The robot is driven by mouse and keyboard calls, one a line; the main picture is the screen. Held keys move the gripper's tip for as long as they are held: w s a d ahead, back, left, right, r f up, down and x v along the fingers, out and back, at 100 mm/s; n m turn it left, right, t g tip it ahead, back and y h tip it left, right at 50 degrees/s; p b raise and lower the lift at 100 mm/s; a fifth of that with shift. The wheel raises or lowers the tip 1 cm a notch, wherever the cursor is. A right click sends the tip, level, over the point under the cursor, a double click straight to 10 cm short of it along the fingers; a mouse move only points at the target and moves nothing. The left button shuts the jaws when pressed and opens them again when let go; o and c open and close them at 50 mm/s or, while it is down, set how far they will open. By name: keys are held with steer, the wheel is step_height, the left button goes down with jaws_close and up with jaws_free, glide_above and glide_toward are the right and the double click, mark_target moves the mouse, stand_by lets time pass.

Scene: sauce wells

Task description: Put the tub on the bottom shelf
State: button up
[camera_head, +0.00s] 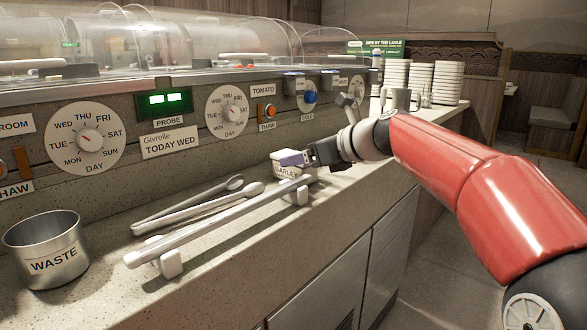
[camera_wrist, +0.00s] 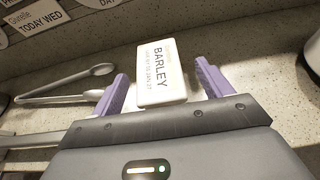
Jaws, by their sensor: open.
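A white tub labelled BARLEY (camera_head: 286,172) stands on the counter behind the metal rail, partly hidden by my gripper. In the wrist view the tub (camera_wrist: 160,73) lies between my two purple fingers. My gripper (camera_head: 296,159) is open, with a finger on either side of the tub. A small gap shows beside each finger, so it does not grip the tub. I cannot pick out a bottom shelf; the counter front below shows flat metal doors (camera_head: 325,285).
A metal rail (camera_head: 215,222) runs along the counter's front edge. Tongs (camera_head: 190,210) and a WASTE pot (camera_head: 48,252) are to the left. Stacked white plates (camera_head: 447,83) stand at the far end. Dials and a clear cover line the back. The floor (camera_head: 425,285) at right is clear.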

steer(key=x, duration=0.3)
steer(key=shift+a+f, duration=0.15)
steer(key=shift+a, duration=0.1)
steer(key=c, duration=1.4)
